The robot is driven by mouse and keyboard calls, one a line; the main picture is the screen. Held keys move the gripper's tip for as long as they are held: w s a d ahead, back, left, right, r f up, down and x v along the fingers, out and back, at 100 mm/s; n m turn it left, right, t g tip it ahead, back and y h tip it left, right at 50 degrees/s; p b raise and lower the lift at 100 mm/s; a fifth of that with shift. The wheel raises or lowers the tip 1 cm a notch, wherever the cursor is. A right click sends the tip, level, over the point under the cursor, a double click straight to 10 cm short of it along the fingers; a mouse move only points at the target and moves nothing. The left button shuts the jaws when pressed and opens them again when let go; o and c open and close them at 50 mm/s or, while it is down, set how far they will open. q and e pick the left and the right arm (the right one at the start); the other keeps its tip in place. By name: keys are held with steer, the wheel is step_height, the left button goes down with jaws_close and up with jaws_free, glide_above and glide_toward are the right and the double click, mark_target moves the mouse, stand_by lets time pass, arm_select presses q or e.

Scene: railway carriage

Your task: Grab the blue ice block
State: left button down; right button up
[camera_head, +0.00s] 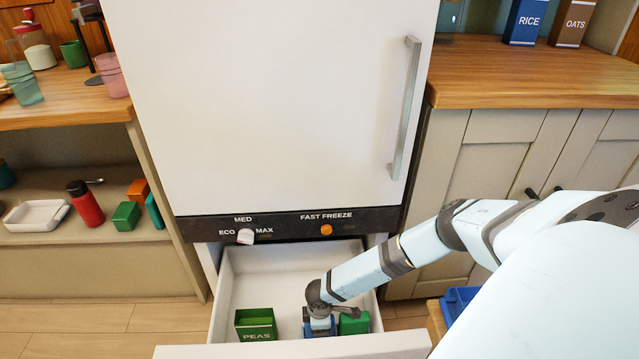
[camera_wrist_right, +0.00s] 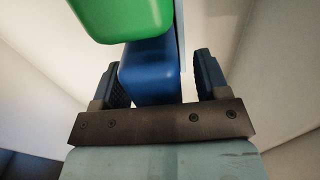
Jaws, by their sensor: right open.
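The blue ice block (camera_wrist_right: 150,75) lies in the open freezer drawer (camera_head: 285,268). In the right wrist view it sits between the two dark finger pads of my right gripper (camera_wrist_right: 160,75). The fingers are open, with a clear gap on the right side of the block; on the left the finger is close to it, and I cannot tell whether they touch. In the head view my right gripper (camera_head: 320,326) reaches down into the front of the drawer and hides most of the block. My left gripper is not in view.
A green block (camera_head: 354,324) lies just right of my right gripper. A green PEAS box (camera_head: 256,325) stands to its left in the drawer. The drawer's front panel (camera_head: 290,347) is close by. The back of the drawer is clear. The freezer door (camera_head: 270,100) above is shut.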

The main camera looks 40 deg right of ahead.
steer(key=shift+f, duration=0.25)
steer(key=c, duration=1.3)
steer(key=shift+o, duration=0.2)
